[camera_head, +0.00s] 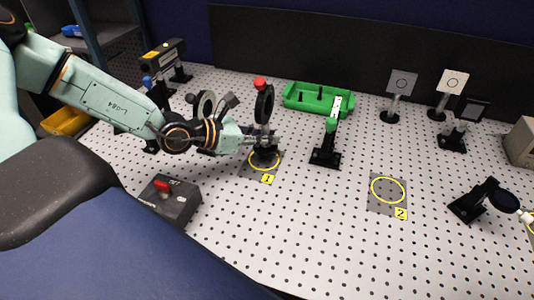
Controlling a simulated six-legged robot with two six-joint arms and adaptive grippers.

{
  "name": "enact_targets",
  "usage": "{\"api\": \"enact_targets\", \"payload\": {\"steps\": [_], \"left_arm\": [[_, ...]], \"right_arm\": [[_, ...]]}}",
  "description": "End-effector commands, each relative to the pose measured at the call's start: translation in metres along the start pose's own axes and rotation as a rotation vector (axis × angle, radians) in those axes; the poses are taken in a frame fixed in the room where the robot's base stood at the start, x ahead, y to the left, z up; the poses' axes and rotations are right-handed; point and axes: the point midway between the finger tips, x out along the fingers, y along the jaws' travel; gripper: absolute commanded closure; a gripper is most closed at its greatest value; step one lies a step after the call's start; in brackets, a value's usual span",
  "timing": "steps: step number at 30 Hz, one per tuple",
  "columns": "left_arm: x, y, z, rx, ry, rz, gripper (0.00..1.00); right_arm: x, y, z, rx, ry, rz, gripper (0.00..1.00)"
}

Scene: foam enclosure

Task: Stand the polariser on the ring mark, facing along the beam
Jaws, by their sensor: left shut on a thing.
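The polariser, as I take it, is a black round mount (264,104) with a red knob on top and a short post on a dark base. It stands upright, seen nearly edge-on. My left gripper (266,140) reaches in from the left and is shut on its post. The base is over the yellow ring mark (264,168) labelled 1 and hides its upper part. I cannot tell whether the base touches the board. A second ring mark (389,190), labelled 2, is bare. My right gripper is not in view.
Another round mount (206,105) stands behind my left wrist. A green tray (318,99) and a black stand with a green part (327,145) are to the right. A switch box (171,201) sits in front. Target posts (401,84) stand at the back right. The board around mark 2 is clear.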

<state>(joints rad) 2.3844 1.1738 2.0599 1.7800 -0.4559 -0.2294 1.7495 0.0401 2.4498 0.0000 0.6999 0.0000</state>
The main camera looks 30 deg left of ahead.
Motion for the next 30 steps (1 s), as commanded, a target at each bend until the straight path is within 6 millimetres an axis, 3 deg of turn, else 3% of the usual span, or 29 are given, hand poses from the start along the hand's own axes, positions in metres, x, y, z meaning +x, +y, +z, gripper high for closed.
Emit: {"api": "enact_targets", "payload": {"steps": [10,24,25,30], "left_arm": [[0.017,0.001,-0.035,0.003,0.002,-0.001,1.00],[0.019,0.002,-0.038,0.001,-0.003,0.000,1.00],[0.019,0.002,-0.039,0.000,0.000,0.000,0.82],[0.019,0.002,-0.038,0.000,0.000,0.000,0.67]], "right_arm": [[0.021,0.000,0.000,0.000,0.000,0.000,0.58],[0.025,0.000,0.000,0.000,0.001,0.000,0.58],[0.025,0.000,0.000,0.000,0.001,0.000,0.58],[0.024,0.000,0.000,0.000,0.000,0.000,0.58]]}}
